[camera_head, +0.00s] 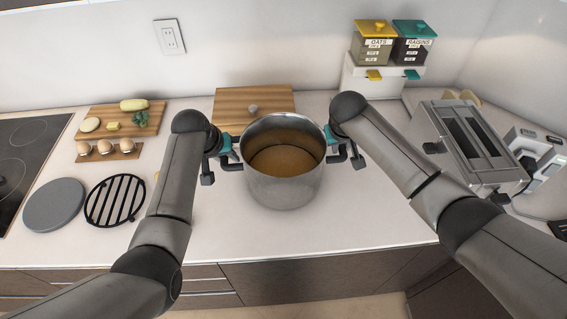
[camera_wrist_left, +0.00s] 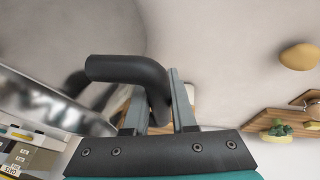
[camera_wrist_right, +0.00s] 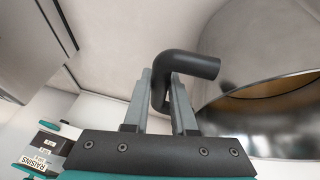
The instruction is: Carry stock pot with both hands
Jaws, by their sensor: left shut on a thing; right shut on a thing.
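The stock pot (camera_head: 284,190) is a large steel pot with brown inside, upright at the middle of the head view, over the counter's front part. I cannot tell whether its base touches the counter. My left gripper (camera_head: 232,163) is shut on the pot's left black handle, which shows between the fingers in the left wrist view (camera_wrist_left: 135,72). My right gripper (camera_head: 336,157) is shut on the right black handle, which shows in the right wrist view (camera_wrist_right: 185,66). The pot's rim is level between both grippers.
A wooden board (camera_head: 225,107) lies behind the pot. At left are a round black trivet (camera_head: 116,201), a grey disc (camera_head: 54,205), a food board (camera_head: 100,118) and a cooktop (camera_head: 28,150). A toaster (camera_head: 462,140) stands right, dispensers (camera_head: 372,48) behind. Counter before the pot is clear.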

